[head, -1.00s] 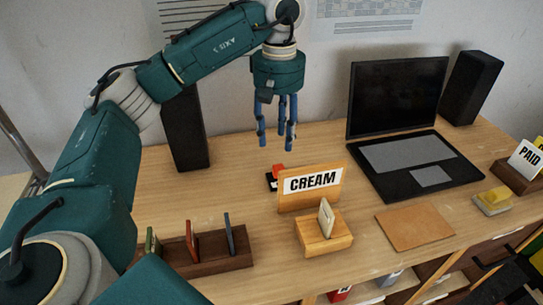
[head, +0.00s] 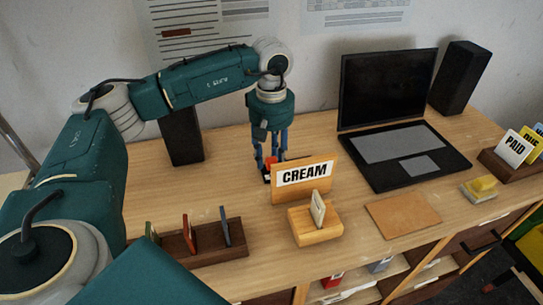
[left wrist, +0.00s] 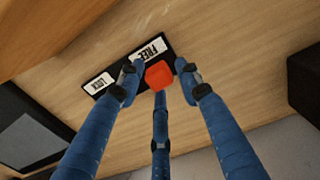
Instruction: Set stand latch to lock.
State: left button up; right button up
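The stand latch is a black plate (left wrist: 124,66) with a white LOCK label (left wrist: 98,83) at one end and a white FREE label (left wrist: 150,51) at the other. Its red knob (left wrist: 159,75) is at the FREE end. In the head view the red knob (head: 270,162) shows just behind the CREAM sign (head: 304,175), which hides part of the latch. My left gripper (head: 271,168) points down over the latch. In the left wrist view its three blue fingers (left wrist: 158,72) are spread around the red knob; I cannot tell whether they touch it. My right gripper is not in view.
The CREAM sign's wooden board stands close in front of the left gripper. A wooden block (head: 316,226) holding a card is in front of it. A dark speaker (head: 183,138) is behind at left, a laptop (head: 402,150) at right. A card rack (head: 202,243) is front left.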

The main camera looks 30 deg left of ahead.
pick_arm(q)
grip_shut()
jog(key=w+d, duration=0.3)
jog(key=w+d+b, duration=0.1)
jog(key=w+d, duration=0.2)
jog(key=w, duration=0.1)
jog(key=shift+w+d+r, duration=0.1)
jog(key=shift+o, duration=1.3)
grip_release()
jog(key=shift+o, duration=0.8)
jog(key=shift+d, duration=0.1)
notch_tip(320, 180, up, 12)
